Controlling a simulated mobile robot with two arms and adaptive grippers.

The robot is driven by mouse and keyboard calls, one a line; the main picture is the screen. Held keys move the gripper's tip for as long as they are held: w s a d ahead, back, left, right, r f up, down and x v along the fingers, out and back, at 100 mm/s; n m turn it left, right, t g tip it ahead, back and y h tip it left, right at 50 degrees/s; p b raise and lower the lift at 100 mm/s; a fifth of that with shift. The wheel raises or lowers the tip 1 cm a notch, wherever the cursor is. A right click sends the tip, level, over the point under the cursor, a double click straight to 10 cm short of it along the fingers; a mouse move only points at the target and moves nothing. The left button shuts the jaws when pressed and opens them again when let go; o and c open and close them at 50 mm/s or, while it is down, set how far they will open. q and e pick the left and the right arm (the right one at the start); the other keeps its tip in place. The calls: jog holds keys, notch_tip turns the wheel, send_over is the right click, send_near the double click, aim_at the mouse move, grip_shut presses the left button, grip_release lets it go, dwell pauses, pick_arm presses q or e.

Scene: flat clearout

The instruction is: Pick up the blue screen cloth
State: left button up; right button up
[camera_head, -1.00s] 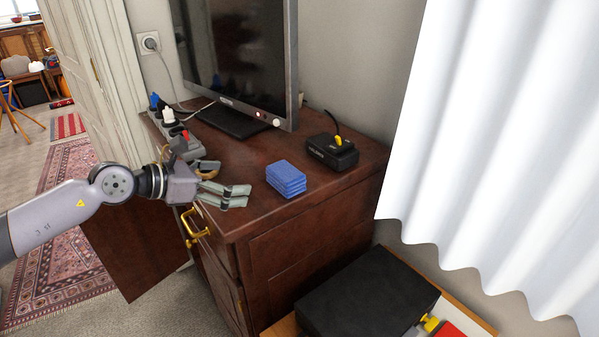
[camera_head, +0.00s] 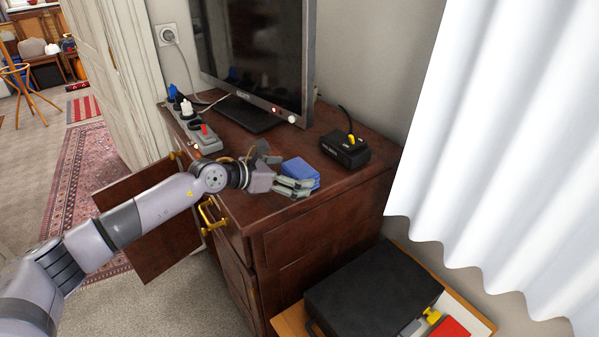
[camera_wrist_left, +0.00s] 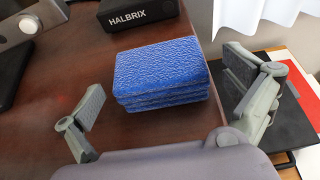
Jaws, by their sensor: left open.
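The blue screen cloth (camera_head: 303,171) is a folded, textured stack on the dark wooden cabinet top, near its front edge. It also shows in the left wrist view (camera_wrist_left: 162,75), where it lies ahead of the fingers and between their lines. My left gripper (camera_head: 296,186) is open at the near side of the cloth and partly covers it in the head view. In the left wrist view my left gripper (camera_wrist_left: 165,110) has one finger on each side, apart from the cloth. My right gripper is not in view.
A black box marked HALBRIX (camera_wrist_left: 138,12) stands behind the cloth. A monitor (camera_head: 258,60) and a power strip (camera_head: 197,133) with plugs are on the cabinet (camera_head: 330,222). An open cabinet door or drawer front (camera_head: 150,235) juts out left. A black case (camera_head: 372,288) lies below at right.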

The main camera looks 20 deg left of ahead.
aim_at(304, 171)
pick_arm(q)
jog(key=x, duration=0.3)
jog(key=shift+w+d+r, duration=0.15)
jog(key=shift+w+d, duration=0.1)
jog(key=shift+w, duration=0.15)
jog(key=shift+s+a, duration=0.1)
jog(key=shift+c, duration=0.4)
jog(key=c, duration=1.1)
